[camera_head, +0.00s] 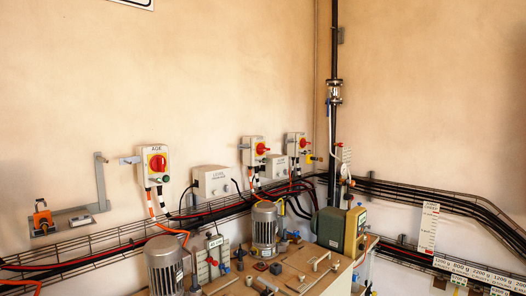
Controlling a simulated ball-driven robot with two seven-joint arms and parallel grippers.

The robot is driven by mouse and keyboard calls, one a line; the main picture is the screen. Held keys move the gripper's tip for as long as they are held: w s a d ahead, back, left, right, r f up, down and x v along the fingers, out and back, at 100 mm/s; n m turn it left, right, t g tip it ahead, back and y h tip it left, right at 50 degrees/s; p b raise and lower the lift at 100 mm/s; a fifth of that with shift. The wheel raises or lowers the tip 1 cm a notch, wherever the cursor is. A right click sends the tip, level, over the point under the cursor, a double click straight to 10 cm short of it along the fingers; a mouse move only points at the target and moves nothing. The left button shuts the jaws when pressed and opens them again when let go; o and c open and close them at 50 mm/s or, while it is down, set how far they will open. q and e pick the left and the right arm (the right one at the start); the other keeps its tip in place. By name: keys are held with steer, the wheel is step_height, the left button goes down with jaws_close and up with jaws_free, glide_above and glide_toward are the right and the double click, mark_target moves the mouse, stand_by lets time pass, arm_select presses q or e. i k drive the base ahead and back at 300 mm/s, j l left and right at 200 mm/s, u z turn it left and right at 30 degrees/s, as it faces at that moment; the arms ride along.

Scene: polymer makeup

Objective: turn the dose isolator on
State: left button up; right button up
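Several isolator boxes with red rotary knobs hang on the back wall. The nearest, on the left, is a pale box (154,168) with a red knob on a yellow plate and a short label above it that looks like AGK. Two smaller ones hang further right: a middle box (253,151) and a box near the corner (296,147), both with red knobs. Their labels are too small to read, so I cannot tell which is the dose isolator or how its knob is set. Neither of my grippers is in view.
Grey motors (165,265) and (265,228) and a green and yellow machine (340,230) stand on a bench (235,288) below the boxes. Wire cable trays (75,248) run along both walls. An orange device (42,218) sits on a wall bracket at left.

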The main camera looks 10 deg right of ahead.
mark_target(261, 149)
steer(key=i+l, duration=0.1)
steer(key=l, duration=0.4)
steer(key=i+l+u, duration=0.1)
steer(key=l, duration=0.45)
steer(key=i+l, duration=0.15)
steer(key=l, duration=0.35)
steer(key=i+l, duration=0.1)
steer(key=l, duration=0.45)
steer(key=u, duration=0.05)
